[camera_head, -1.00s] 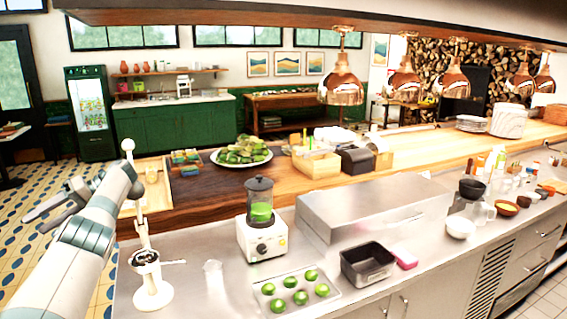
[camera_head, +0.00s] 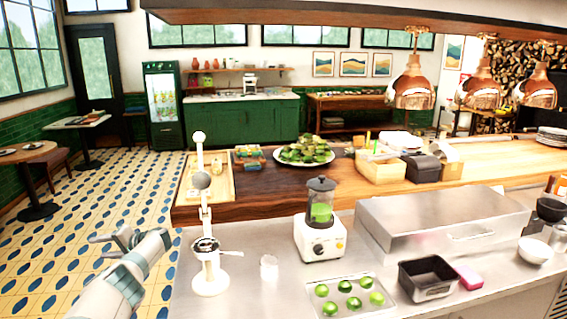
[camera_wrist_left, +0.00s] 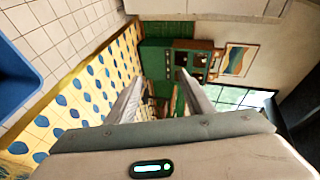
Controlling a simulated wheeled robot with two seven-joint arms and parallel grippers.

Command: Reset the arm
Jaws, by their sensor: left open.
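My left arm comes in from the lower left of the head view. Its left gripper (camera_head: 112,238) is open and empty, over the tiled floor to the left of the counter's end. In the left wrist view the two fingers of the left gripper (camera_wrist_left: 158,95) stand apart with nothing between them. That view is turned on its side and looks past the fingers at the floor and the green cabinets. My right gripper does not show in either view.
A white citrus press (camera_head: 209,275) stands at the counter's left end, near my left arm. A blender (camera_head: 320,240), a tray of limes (camera_head: 379,308) and a black bin (camera_head: 428,281) stand farther right. The tiled floor (camera_head: 75,225) left of the counter is free.

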